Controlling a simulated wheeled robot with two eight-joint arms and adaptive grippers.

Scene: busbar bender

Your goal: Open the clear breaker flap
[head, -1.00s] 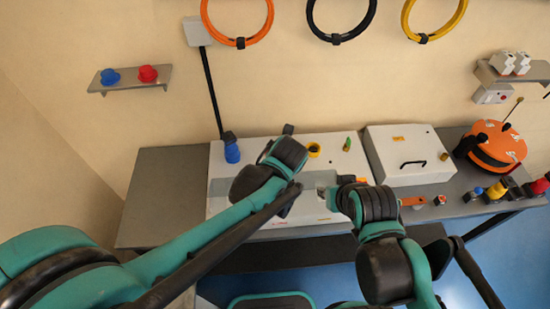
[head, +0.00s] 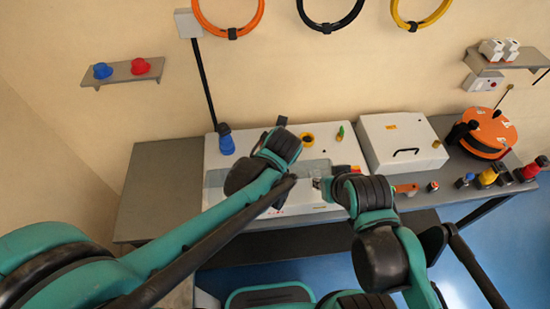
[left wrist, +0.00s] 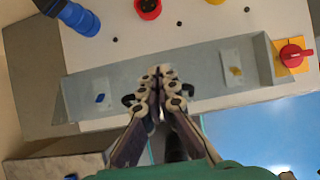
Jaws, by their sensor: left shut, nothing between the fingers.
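The clear flap (left wrist: 195,75) is a long, pale see-through strip along the front of the white panel (left wrist: 205,22). It looks closed, lying over a blue mark and a yellow mark. In the head view the flap (head: 315,168) is partly covered by my left arm. My left gripper (left wrist: 158,72) is shut and empty, its tips over the middle of the flap. I cannot tell whether they touch it. In the head view its fingers are hidden behind the wrist. My right gripper (head: 319,183) is by the panel's front, right of my left arm, its fingers too small to read.
A red rotary switch (left wrist: 292,53) on a yellow plate sits at the flap's right end. A white box (head: 402,142) and an orange reel (head: 488,133) are to the right. The bench's left end (head: 155,190) is clear.

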